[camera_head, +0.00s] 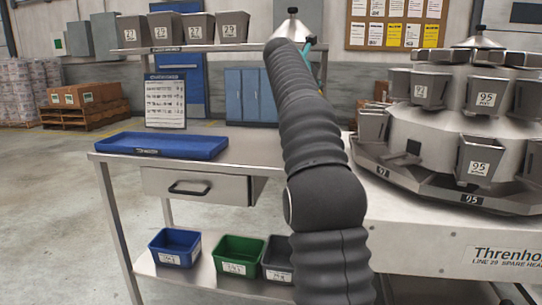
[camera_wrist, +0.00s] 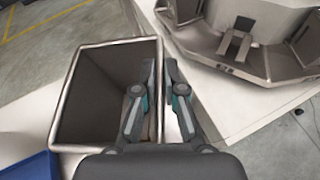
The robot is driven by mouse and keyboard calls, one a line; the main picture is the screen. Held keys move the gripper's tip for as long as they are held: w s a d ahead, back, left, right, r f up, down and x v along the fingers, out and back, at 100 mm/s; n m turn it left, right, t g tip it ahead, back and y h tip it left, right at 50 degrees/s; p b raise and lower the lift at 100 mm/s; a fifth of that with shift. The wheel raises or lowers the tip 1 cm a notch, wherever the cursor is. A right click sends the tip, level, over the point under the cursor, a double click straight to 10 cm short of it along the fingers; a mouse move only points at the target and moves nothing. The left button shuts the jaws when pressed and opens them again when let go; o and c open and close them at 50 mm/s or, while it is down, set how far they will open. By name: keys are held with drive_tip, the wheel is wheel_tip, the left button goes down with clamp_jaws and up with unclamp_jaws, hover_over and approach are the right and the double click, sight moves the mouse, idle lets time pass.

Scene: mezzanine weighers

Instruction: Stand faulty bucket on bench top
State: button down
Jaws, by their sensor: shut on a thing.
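My gripper (camera_wrist: 161,80) is shut on the right wall of a grey metal bucket (camera_wrist: 100,60), one finger inside the opening and one outside. The bucket's open top faces the wrist camera, and its inside looks empty. The bench top (camera_head: 260,151) carries a blue tray (camera_head: 165,146), whose corner also shows in the wrist view (camera_wrist: 28,166).
A weigher (camera_head: 450,125) with several hanging buckets stands right of my arm. A raised shelf (camera_head: 190,48) at the back holds several numbered buckets (camera_head: 181,29). A sign (camera_head: 165,100) stands behind the tray. Blue (camera_head: 175,247) and green (camera_head: 238,258) bins sit on the lower shelf.

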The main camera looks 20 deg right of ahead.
drive_tip(key=w+a+f+b, duration=0.2)
drive_tip(key=a+f+b, duration=0.3)
drive_tip(key=a+f, duration=0.3)
drive_tip(key=shift+a+f, duration=0.25)
drive_tip(key=shift+f, duration=0.65)
drive_tip(key=c, duration=1.3)
unclamp_jaws()
drive_tip(key=shift+f, duration=0.1)
drive_tip(key=shift+o, duration=0.2)
drive_tip(key=v, duration=1.2)
